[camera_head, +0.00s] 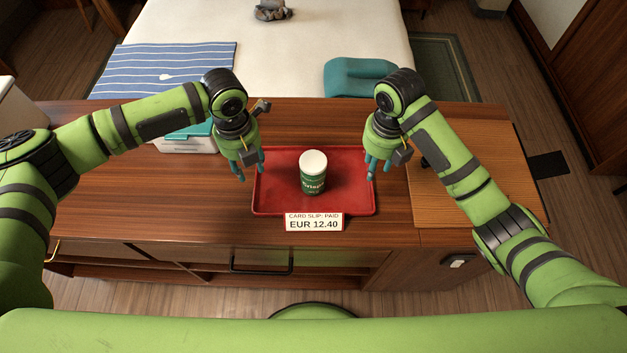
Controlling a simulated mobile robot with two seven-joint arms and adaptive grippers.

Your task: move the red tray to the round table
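The red tray (280,201) lies flat on the wooden counter, in the middle of the head view. A green cup with a white lid (313,172) stands upright on it. My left gripper (251,173) is at the tray's left edge, with its teal fingers apart and pointing down. My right gripper (377,171) is at the tray's right edge, also with its fingers apart. I cannot tell whether any finger touches the tray. I see no round table in this view.
A white card reading "CARD SLIP: PAID EUR 12.40" (314,222) is at the tray's front edge. A white box with a teal lid (186,144) is behind my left arm. A wooden board (440,205) lies right. The counter (130,200) is clear at left.

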